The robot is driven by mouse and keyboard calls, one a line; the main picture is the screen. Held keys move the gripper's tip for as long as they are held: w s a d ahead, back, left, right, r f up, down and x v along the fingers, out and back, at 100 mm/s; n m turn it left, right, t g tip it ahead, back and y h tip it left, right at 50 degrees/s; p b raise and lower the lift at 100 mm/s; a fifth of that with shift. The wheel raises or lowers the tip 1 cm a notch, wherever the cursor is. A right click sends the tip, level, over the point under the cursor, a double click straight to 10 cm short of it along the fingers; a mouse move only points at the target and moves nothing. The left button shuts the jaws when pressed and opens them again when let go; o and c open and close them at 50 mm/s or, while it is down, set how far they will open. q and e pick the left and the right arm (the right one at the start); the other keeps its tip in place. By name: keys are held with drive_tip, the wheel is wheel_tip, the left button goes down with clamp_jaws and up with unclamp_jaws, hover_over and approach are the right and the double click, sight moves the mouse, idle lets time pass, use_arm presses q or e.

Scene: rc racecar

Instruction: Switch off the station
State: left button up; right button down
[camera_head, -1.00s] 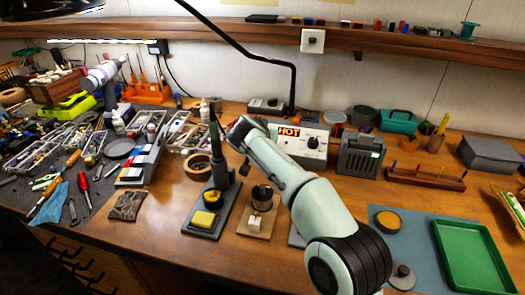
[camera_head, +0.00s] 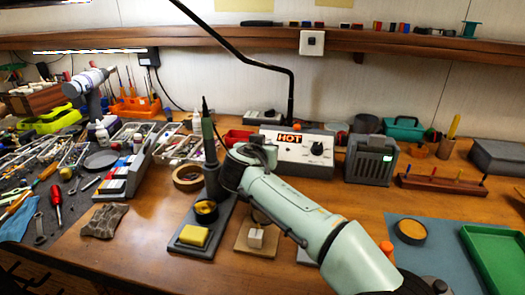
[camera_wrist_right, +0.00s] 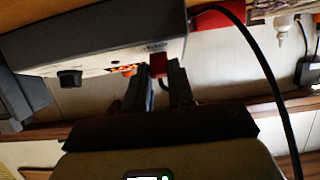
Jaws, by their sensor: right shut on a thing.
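The station (camera_head: 293,153) is a grey and white box with an orange HOT sign (camera_head: 289,139) and a black knob (camera_head: 317,148), at the back of the bench in the head view. In the right wrist view the station (camera_wrist_right: 110,50) appears upside down, with its knob (camera_wrist_right: 69,79) at left. My right gripper (camera_wrist_right: 159,68) is at the panel's end away from the knob, its fingers on either side of a small red piece, seemingly a switch (camera_wrist_right: 158,62). In the head view, my right gripper (camera_head: 264,152) hides that end of the panel. My left gripper is not in view.
A soldering iron stand (camera_head: 212,180) with a yellow sponge (camera_head: 193,235) stands left of my right arm. A grey vented box (camera_head: 370,160) stands right of the station. A black cable (camera_wrist_right: 262,70) runs near the gripper. Bare wood lies front left.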

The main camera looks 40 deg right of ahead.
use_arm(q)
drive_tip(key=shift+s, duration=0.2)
use_arm(e)
drive_tip(key=shift+r, duration=0.1)
drive_tip(key=c, duration=1)
unclamp_jaws()
drive_tip(key=shift+o, duration=0.2)
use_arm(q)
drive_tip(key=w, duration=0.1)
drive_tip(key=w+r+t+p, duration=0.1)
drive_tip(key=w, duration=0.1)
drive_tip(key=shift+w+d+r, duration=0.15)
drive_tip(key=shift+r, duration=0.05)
use_arm(e)
drive_tip(key=v, duration=1.3)
drive_tip(key=shift+a, duration=0.2)
